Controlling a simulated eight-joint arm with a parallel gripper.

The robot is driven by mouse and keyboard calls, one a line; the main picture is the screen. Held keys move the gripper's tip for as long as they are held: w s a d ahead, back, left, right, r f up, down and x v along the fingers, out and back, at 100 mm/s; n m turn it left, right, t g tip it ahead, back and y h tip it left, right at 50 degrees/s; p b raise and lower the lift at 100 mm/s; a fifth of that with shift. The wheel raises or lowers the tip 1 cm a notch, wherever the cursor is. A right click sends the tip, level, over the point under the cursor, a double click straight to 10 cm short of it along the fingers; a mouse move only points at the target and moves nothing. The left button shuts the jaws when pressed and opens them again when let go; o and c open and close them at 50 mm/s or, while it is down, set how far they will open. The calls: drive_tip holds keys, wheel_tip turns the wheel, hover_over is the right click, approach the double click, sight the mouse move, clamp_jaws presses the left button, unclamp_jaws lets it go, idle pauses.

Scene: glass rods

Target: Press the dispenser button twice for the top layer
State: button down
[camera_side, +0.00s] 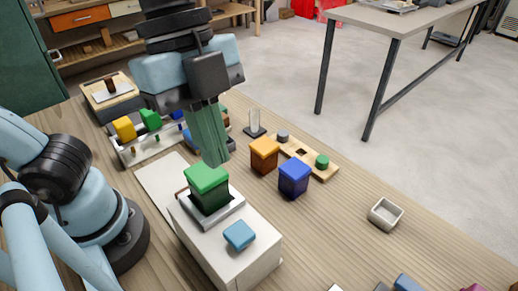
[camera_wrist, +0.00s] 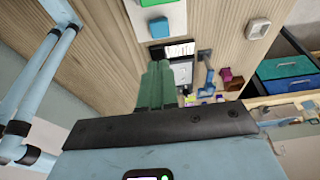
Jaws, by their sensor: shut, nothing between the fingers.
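The dispenser is a white box (camera_side: 215,250) on the wooden table, with a raised blue square button (camera_side: 239,235) on its top near the front right. A green block (camera_side: 207,188) sits in a grey tray on the same box, behind the button. My gripper (camera_side: 215,160) is shut and empty, its green fingers pointing down just above and behind the green block in the side view. In the wrist view the shut fingers (camera_wrist: 159,66) are apart from the blue button (camera_wrist: 159,27). Part of the white box (camera_wrist: 172,18) and a green surface at the top edge also show there.
An orange block (camera_side: 264,155) and a blue block (camera_side: 294,178) stand right of the dispenser. Behind them lies a wooden board (camera_side: 325,173) with small cylinders. A small white bin (camera_side: 385,214) stands farther right. A tray with coloured blocks (camera_side: 150,119) is at the left.

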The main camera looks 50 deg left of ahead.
sight(237, 227)
drive_tip(key=d+n+g+h, duration=0.1)
drive_tip(key=f+n+g+h, duration=0.1)
drive_tip(key=n+h, duration=0.1)
drive_tip(key=d+n+h, duration=0.1)
drive_tip(key=n+h, duration=0.1)
drive_tip(key=shift+w+d+f+g, duration=0.3)
drive_tip(key=shift+d+g, duration=0.05)
drive_tip(key=shift+g, duration=0.05)
drive_tip(key=shift+f, duration=0.1)
drive_tip(key=shift+f, duration=4.3)
drive_tip(key=shift+f, duration=0.2)
drive_tip(key=shift+f, duration=0.3)
